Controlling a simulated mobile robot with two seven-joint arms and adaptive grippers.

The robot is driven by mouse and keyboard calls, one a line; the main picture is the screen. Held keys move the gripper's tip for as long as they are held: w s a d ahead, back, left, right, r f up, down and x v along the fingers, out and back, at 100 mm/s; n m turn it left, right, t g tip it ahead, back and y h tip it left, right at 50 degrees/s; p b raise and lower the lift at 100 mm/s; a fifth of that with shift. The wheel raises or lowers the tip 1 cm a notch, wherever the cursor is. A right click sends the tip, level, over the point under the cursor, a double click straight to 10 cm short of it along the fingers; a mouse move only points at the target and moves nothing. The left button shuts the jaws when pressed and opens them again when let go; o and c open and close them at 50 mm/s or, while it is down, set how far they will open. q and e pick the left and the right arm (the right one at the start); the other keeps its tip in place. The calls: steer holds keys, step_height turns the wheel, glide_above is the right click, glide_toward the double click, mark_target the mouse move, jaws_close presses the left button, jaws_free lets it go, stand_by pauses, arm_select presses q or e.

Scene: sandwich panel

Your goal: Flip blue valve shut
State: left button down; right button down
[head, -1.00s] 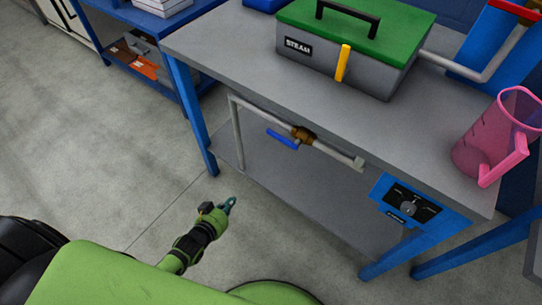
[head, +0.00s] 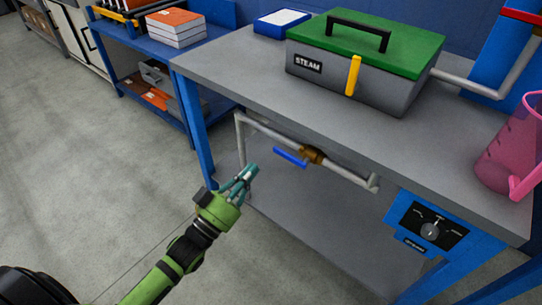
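The blue valve handle (head: 290,157) sticks out to the left from a brass valve body (head: 313,154) on a grey pipe (head: 346,172) under the front edge of the table. The handle lies at a slant, roughly along the pipe in the picture and a little in front of it. My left gripper (head: 246,174) is left of and slightly below the handle, apart from it. Its teal fingers point up and right; they look close together, and I cannot tell how far they are parted. My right gripper is not in view.
The grey table (head: 230,65) carries a green-lidded steam box (head: 365,60) and a pink jug (head: 512,150). A blue control panel with a knob (head: 428,229) is at the table's front right. A blue table leg (head: 193,125) stands left of the pipe.

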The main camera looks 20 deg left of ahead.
arm_select(q)
step_height(320, 180, up, 3)
glide_above(275, 150)
steer(key=s+d, duration=0.1)
steer(key=s, duration=0.1)
steer(key=f, duration=0.1)
steer(key=f+b, duration=0.1)
steer(key=f, duration=0.1)
steer(key=shift+s, duration=0.3)
steer(key=shift+f, duration=0.45)
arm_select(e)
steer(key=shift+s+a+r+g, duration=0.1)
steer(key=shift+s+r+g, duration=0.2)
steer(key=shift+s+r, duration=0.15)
arm_select(q)
steer(key=shift+a+f+n, duration=0.1)
steer(key=shift+f+n, duration=0.05)
steer(key=shift+n, duration=0.35)
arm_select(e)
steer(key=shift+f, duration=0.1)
arm_select(q)
steer(key=shift+f+n+y, duration=0.3)
steer(key=shift+n+y, duration=0.2)
steer(key=shift+n, duration=0.2)
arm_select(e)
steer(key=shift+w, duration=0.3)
